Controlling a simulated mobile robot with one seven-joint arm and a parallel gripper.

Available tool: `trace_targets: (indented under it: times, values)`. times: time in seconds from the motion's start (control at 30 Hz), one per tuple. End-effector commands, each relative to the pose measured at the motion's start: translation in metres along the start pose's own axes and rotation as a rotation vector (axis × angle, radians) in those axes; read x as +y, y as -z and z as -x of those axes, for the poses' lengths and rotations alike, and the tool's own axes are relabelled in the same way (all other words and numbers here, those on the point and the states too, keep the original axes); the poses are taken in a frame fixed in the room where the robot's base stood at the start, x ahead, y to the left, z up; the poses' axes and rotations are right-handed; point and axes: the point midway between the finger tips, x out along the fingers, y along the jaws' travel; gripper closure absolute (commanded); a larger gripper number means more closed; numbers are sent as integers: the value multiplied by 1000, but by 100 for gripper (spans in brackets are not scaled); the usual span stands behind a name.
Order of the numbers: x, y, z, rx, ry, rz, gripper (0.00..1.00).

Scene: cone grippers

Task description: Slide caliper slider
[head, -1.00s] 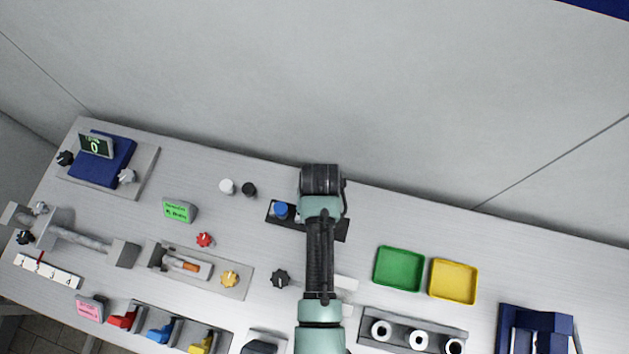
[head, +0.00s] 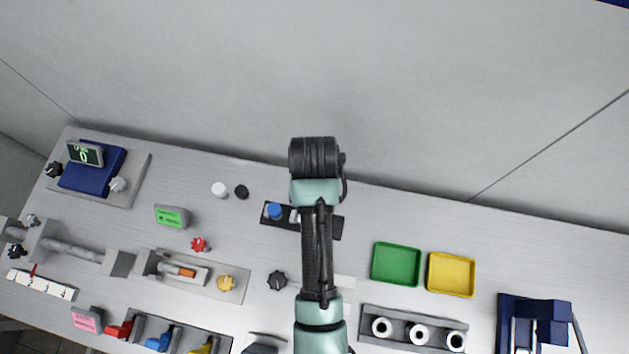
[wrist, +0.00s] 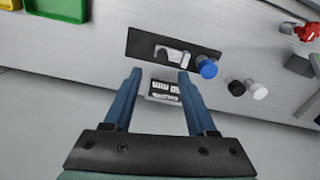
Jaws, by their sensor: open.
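A dark mounting plate (wrist: 146,45) carries a silver caliper-like piece (wrist: 172,54) and a blue knob (wrist: 206,67) at its right end in the wrist view. A small display with dark digits (wrist: 164,90) lies just below the plate. My gripper (wrist: 160,73) is open and empty, its two blue fingers on either side of the display and pointing toward the plate. Contact with anything cannot be told. In the head view the plate (head: 336,228) and blue knob (head: 274,210) show beside my arm, which hides the plate's middle and the fingers.
A white knob (head: 219,189) and a black knob (head: 241,192) stand left of the plate. Green (head: 396,264) and yellow (head: 451,274) trays lie to the right. A grey wall (head: 420,110) rises behind the bench. Other fixtures crowd the left and front.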

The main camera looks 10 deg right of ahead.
Motion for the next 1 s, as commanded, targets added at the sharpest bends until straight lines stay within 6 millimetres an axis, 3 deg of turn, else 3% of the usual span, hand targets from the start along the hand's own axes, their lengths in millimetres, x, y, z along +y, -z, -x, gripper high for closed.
trace_targets:
  times: [0.1,0.3,1.0]
  values:
    - [0,2,22,6,0,-1,43]
    - [0,1,43,2,0,-1,43]
    - [1,0,46,0,-1,-1,43]
